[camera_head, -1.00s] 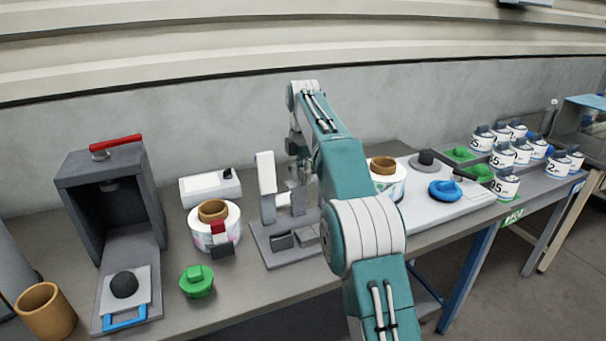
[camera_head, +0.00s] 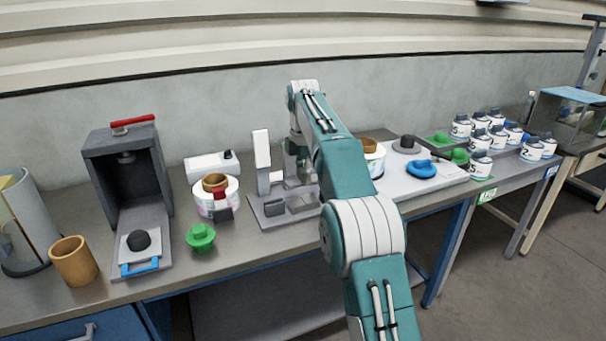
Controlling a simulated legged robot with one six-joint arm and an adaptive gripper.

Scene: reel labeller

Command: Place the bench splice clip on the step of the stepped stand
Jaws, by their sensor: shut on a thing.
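My gripper (camera_head: 297,170) hangs at the far end of my teal arm, above the bench and partly hidden behind the arm. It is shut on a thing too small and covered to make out. Below it is a grey stand (camera_head: 262,221) with a flat base, a pale upright plate and low grey blocks; it looks like the stepped stand. I cannot tell whether the gripper touches it. A small red and dark grey piece (camera_head: 221,210) sits at the front of a white label roll; I cannot tell if it is a splice clip.
Left of the stand are the label roll (camera_head: 233,193), a green knobbed piece (camera_head: 200,237), an open dark box (camera_head: 99,150) and a brown cup (camera_head: 74,262). Bare bench shows along the front edge.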

